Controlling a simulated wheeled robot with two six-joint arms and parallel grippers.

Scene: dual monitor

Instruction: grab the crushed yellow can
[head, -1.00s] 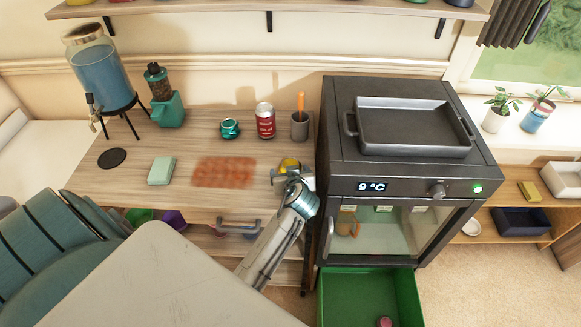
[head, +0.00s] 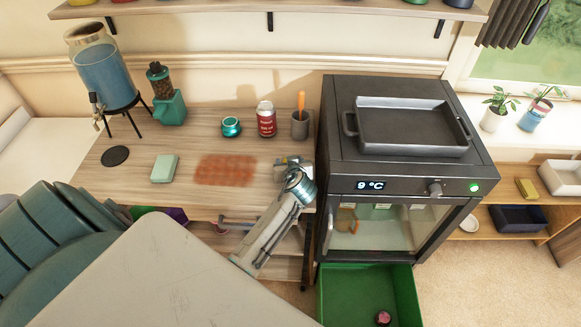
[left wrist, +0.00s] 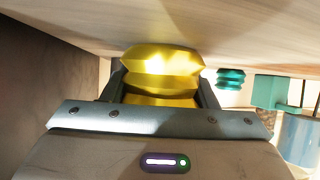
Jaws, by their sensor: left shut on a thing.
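The crushed yellow can (left wrist: 162,62) is between the two fingers of my left gripper (left wrist: 162,88) in the left wrist view, dented and shiny. My left gripper is shut on it. In the head view my left gripper (head: 290,163) is at the right end of the wooden counter (head: 245,125), beside the dark oven-like appliance. The can is hidden behind the gripper there. I cannot tell whether the can still touches the counter. My right gripper is not in view.
The appliance (head: 400,190) rises close on the right. A green bin (head: 340,292) below holds a small pink-topped thing (head: 383,318).

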